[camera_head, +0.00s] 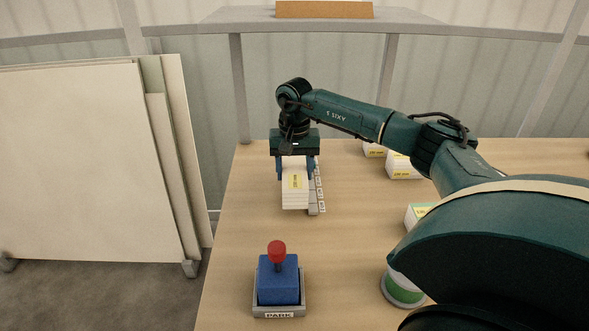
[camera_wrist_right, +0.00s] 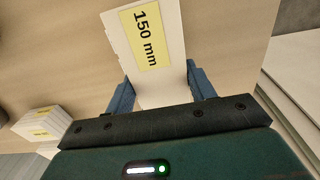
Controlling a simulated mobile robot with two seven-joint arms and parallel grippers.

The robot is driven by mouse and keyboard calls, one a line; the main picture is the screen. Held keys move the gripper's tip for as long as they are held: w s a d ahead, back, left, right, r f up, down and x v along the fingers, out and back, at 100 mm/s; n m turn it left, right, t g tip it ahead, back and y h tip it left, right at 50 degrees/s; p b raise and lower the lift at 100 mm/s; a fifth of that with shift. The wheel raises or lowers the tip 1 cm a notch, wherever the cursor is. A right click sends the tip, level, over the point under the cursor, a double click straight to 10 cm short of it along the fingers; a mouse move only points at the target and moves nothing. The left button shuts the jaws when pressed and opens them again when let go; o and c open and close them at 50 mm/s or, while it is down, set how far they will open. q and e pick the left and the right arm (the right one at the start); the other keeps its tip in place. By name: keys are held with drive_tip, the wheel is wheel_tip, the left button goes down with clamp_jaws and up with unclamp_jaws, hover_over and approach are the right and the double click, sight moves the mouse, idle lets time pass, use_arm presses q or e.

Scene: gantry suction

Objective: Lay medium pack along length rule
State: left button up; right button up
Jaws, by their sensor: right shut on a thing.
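The medium pack (camera_head: 295,196) is a white block with a yellow label. In the right wrist view the same pack (camera_wrist_right: 118,42) shows its label, which reads 150 mm. My right gripper (camera_head: 296,170) is shut on the pack, one blue finger on each side of it. The length rule (camera_head: 319,190) is a grey strip with white marks, close along the right side of the pack in the head view. Whether the pack touches the rule or the table is hard to tell. My left gripper is not in view.
Other white packs with yellow labels (camera_head: 402,166) stand farther right, partly behind my right arm. A blue block with a red knob (camera_head: 278,280) sits in a grey tray marked PARK (camera_head: 279,315) at the front. A green and white round item (camera_head: 402,288) stands right of it.

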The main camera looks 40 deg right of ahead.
sight(294, 169)
drive_tip(key=shift+f+b, duration=0.95)
drive_tip(key=shift+f, duration=0.6)
drive_tip(key=o, duration=1.3)
wheel_tip(294, 169, up, 13)
drive_tip(key=shift+r, duration=0.15)
